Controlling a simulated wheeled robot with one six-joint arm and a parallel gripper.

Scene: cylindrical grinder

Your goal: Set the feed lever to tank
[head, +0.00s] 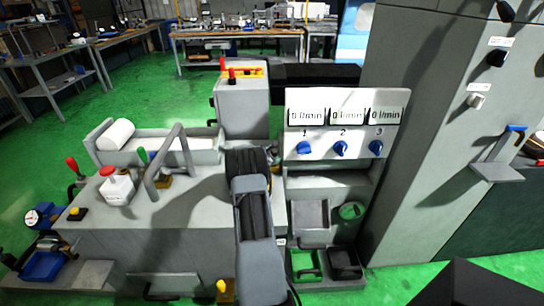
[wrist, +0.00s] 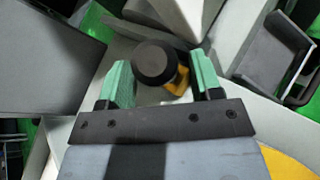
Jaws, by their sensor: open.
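My gripper (wrist: 162,66) is open in the wrist view, its two green fingers spread apart. A round black knob (wrist: 155,63) with a yellow base part (wrist: 178,80) shows in the gap between them, with space on both sides; I cannot tell its depth. It looks like a lever seen end-on, but no label is readable. In the head view my own arm hides the gripper and this knob.
A panel (head: 345,98) with three flow displays and blue knobs (head: 341,149) stands behind and right. A grey bent handle (head: 168,160) rises from the machine table. A tall grey cabinet (head: 420,120) is at right.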

